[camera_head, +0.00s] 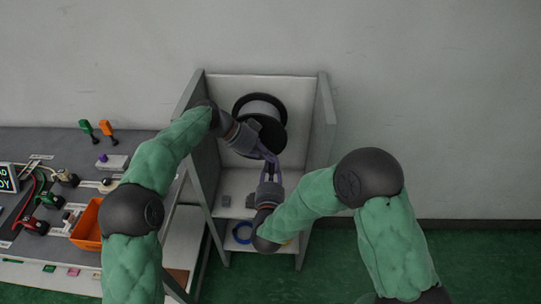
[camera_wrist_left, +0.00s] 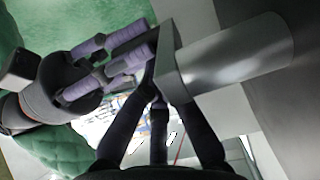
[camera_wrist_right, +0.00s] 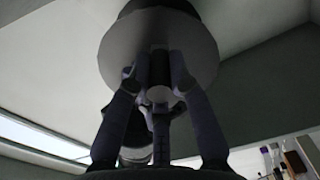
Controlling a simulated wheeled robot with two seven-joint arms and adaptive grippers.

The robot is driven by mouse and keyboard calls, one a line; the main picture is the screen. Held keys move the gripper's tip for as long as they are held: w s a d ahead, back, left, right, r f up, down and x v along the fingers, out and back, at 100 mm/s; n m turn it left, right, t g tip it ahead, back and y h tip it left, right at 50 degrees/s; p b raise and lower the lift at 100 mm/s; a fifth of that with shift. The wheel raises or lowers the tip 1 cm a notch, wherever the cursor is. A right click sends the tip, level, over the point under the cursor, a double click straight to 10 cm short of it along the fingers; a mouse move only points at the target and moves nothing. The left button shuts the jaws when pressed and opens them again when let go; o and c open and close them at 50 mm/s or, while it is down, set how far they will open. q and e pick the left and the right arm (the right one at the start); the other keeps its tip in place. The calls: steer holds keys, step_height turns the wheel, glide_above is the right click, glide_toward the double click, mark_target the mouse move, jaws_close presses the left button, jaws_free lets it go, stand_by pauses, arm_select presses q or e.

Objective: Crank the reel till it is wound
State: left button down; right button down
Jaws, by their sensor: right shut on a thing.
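The reel (camera_head: 262,104), a grey drum between black flanges, is mounted upright in a grey open-fronted stand. My right gripper (camera_head: 270,170) reaches up to the front of the reel. In the right wrist view its fingers are closed around a short round handle (camera_wrist_right: 158,93) in front of a grey disc (camera_wrist_right: 160,50). My left gripper (camera_head: 262,150) is just above the right one. In the left wrist view its fingertips (camera_wrist_left: 160,85) converge beside a grey plate (camera_wrist_left: 173,62) with a smooth cylinder (camera_wrist_left: 238,55). Whether they grip it is unclear. The crank is mostly hidden by the grippers in the head view.
The stand's side walls (camera_head: 325,115) rise close on both sides of the grippers. A blue ring (camera_head: 242,232) lies low in the stand. At left a dark bench holds an orange bin (camera_head: 88,225) and levers (camera_head: 107,129). Green floor at right is free.

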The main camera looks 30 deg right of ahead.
arm_select(q)
steer(key=shift+s+f, duration=0.2)
steer(key=shift+f, duration=0.15)
arm_select(e)
steer(key=c, duration=1.1)
jaws_free()
steer(key=shift+a, duration=0.1)
